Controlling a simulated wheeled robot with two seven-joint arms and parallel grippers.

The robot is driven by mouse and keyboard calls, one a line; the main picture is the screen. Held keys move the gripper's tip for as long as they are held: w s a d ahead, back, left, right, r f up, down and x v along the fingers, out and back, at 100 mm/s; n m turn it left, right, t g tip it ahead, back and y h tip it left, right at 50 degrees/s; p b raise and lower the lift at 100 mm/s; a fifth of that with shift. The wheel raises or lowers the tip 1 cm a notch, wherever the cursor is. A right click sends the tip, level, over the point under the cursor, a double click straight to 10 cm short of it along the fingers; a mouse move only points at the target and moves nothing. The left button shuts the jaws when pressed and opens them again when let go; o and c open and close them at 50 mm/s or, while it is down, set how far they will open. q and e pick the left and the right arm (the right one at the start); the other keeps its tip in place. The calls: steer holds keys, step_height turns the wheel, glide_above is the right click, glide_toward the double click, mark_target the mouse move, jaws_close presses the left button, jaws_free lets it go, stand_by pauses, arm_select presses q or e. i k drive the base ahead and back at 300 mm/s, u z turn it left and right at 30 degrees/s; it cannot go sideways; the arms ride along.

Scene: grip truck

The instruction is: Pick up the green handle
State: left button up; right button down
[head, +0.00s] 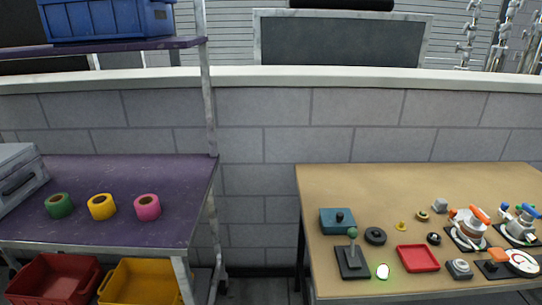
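Neither of my grippers shows in the head view. On the wooden table at the right, a lever with a dull green knob (352,233) stands upright on a black base (354,263) near the front edge. Just right of that base lies a small whitish oval piece with a bright green outline (383,271). I cannot tell which of these two is the green handle. Nothing is holding either one.
The wooden table (380,185) also bears a teal box (330,222), a black ring (375,236), a red tray (418,258) and several valves. The table's back is clear. At left, a purple shelf (120,172) holds tape rolls (102,207); coloured bins stand below.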

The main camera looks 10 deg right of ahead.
mark_target(519, 209)
steer(key=u, duration=0.05)
steer(key=k, duration=0.4)
steer(key=z, duration=1.85)
steer(key=i, duration=0.5)
steer(key=u, duration=0.1)
